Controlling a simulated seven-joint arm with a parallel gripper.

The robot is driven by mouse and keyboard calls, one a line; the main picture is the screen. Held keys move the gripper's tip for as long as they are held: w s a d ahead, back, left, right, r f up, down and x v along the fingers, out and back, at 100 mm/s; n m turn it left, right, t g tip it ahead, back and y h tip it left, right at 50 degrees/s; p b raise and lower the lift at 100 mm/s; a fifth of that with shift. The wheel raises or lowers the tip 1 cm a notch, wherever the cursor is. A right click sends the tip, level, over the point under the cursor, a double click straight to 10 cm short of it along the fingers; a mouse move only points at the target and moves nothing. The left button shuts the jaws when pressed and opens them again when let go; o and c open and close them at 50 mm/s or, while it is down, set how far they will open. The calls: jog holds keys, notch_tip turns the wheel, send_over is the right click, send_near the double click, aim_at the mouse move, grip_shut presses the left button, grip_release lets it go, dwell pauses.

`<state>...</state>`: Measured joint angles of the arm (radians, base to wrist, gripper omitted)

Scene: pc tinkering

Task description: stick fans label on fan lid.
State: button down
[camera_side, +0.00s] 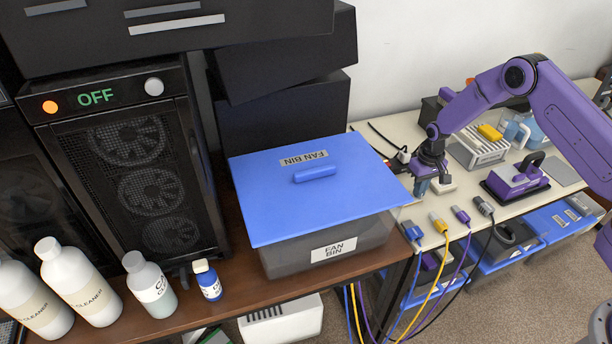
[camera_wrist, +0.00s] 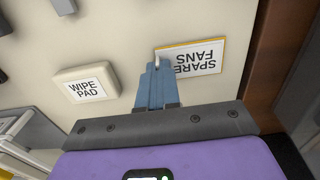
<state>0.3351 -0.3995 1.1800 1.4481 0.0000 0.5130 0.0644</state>
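A SPARE FANS label (camera_wrist: 200,58), white with a yellow-orange edge, lies on the pale bench and reads upside down in the wrist view. I cannot make it out in the side view. The fan bin (camera_side: 285,262) stands on the brown bench with its blue lid (camera_side: 265,205) on top. The lid carries a grey FAN BIN plate and a blue handle (camera_side: 315,173). My gripper (camera_side: 421,190) points down just right of the lid. In the wrist view its blue fingers (camera_wrist: 154,82) overlap the label's left end. Whether they grip it is unclear.
A white wipe pad (camera_wrist: 87,88) lies left of my fingers in the wrist view. Cable plugs (camera_side: 438,222) line the pale bench's front edge. Cleaner bottles (camera_side: 80,285) and a black cabinet (camera_side: 140,170) stand left of the bin. A purple tool (camera_side: 515,180) sits at right.

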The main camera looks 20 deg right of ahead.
jog(key=shift+d+r, duration=0.25)
jog(key=shift+r, duration=0.6)
jog(key=shift+d+r, duration=0.25)
jog(key=shift+r, duration=0.55)
dwell(0.5)
jog(key=shift+r, duration=2.5)
jog(key=shift+r, duration=0.1)
notch_tip(320, 180, up, 25)
jog(key=s+a, duration=0.4)
jog(key=a, duration=1.1)
jog(key=s+a, duration=0.3)
jog(key=a, duration=1.2)
jog(key=f, duration=0.5)
jog(key=shift+s+f, duration=0.25)
jog(key=shift+f, duration=0.1)
